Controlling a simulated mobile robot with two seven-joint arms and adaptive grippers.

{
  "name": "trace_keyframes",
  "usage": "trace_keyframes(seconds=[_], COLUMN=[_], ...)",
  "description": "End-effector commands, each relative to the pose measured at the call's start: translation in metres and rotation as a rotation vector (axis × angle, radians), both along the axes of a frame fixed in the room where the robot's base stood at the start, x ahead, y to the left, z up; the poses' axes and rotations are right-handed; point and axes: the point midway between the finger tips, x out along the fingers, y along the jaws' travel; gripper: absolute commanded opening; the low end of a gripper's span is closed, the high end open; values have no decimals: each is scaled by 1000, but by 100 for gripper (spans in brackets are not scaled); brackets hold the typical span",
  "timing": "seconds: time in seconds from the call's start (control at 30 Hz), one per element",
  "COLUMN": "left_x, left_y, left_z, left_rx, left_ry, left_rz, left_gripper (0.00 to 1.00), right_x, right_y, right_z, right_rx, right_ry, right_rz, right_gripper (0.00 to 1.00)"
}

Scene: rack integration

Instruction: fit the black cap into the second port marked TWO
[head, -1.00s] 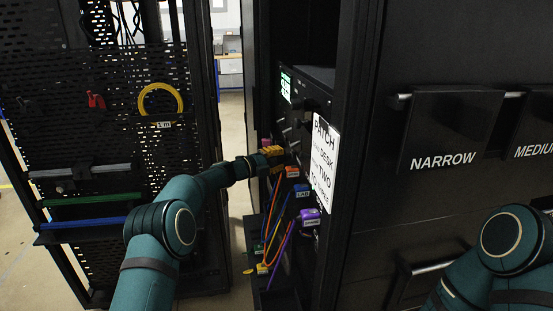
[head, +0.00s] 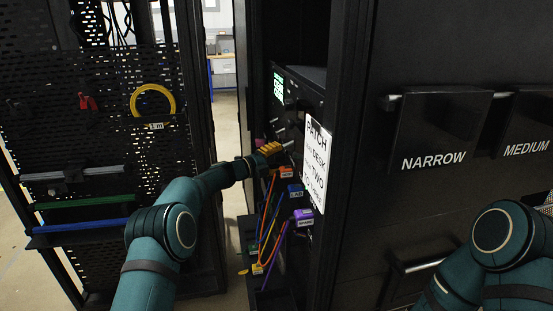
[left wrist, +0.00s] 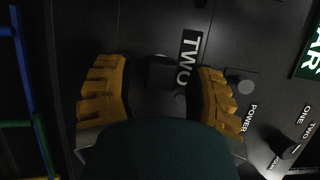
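My left gripper (head: 270,150) is at the front of the dark rack unit, left of the white PATCH sign. In the left wrist view my left gripper (left wrist: 160,88) has its two yellow fingers spread apart in front of the black panel. A small dark block (left wrist: 160,72), which looks like the black cap, sits between the fingers beside the label TWO (left wrist: 189,58). It does not visibly touch either finger. I cannot tell how deep it sits, and its port is hidden. My right gripper is out of view; only my right arm shows.
A white PATCH sign (head: 317,165) hangs right of the left gripper. Orange, blue and purple cable plugs (head: 295,190) are just below it. A POWER knob (left wrist: 245,86) is right of the fingers. A perforated tool panel (head: 100,130) stands left.

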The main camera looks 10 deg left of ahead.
Motion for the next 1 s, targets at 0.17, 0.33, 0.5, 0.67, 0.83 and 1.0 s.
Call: trace_keyframes(seconds=[0.17, 0.33, 0.5, 0.67, 0.83, 1.0], left_x=[-1, -7, -23, -44, -63, -74], left_y=[1, 11, 29, 53, 75, 88], left_z=[0, 1, 1, 1, 0, 0], left_rx=[0, 1, -1, -1, -1, -1], left_ry=[0, 1, 2, 2, 1, 1], left_rz=[1, 2, 3, 3, 2, 1], left_gripper=[55, 55, 55, 55, 55, 55], right_x=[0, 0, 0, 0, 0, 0], right_y=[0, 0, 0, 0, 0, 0], right_z=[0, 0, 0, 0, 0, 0], right_rx=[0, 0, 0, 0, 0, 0], right_ry=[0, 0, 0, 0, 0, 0], right_rz=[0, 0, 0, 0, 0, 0], right_gripper=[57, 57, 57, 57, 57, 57])
